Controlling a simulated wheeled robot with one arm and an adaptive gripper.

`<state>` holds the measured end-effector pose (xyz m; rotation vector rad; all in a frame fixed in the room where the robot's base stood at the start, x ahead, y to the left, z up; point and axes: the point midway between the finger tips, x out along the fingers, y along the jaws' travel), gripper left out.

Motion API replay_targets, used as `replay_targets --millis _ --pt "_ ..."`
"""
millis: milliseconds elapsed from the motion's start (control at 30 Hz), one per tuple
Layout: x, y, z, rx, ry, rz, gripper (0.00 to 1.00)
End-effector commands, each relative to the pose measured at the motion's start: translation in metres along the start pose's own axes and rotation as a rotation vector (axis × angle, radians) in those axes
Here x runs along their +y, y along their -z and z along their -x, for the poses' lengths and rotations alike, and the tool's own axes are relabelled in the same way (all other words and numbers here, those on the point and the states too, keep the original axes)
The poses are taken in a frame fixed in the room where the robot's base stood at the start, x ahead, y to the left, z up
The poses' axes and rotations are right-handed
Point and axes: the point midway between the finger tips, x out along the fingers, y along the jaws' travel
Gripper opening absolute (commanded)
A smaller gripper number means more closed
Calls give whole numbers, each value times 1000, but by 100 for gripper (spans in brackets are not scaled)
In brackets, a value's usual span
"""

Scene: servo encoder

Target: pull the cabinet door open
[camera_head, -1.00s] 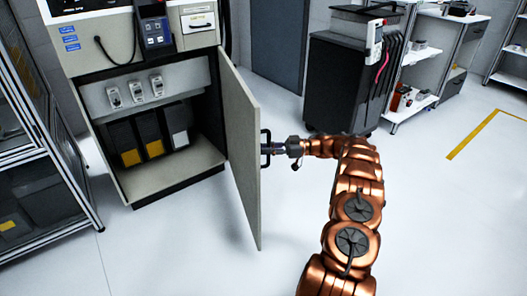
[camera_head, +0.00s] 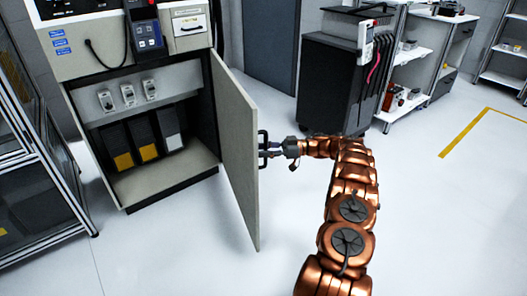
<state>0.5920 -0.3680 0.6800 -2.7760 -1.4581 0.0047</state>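The cabinet (camera_head: 200,185) stands at the left with its door (camera_head: 236,150) swung wide open to the right, hinged on the cabinet's right side. The door's dark handle (camera_head: 262,134) is on the face turned toward my arm. My gripper (camera_head: 270,151) is at the handle, reaching it from the right. Its fingers overlap the handle in this view, and they are too small to tell whether they are closed on it. The inside of the cabinet shows several dark units with yellow and grey labels.
A glass-fronted rack (camera_head: 40,170) stands at the left edge. A dark wheeled cart (camera_head: 335,80) and white shelves (camera_head: 405,105) stand behind my arm. The pale floor (camera_head: 180,250) in front of the cabinet and door is clear. A yellow line (camera_head: 465,132) marks the floor at right.

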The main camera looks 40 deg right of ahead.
Motion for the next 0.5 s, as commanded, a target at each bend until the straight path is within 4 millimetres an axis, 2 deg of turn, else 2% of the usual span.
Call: replay_targets --millis 333,500 --pt "0 3 -1 0 0 2 41" --pt "1 18 -1 -1 0 5 41"
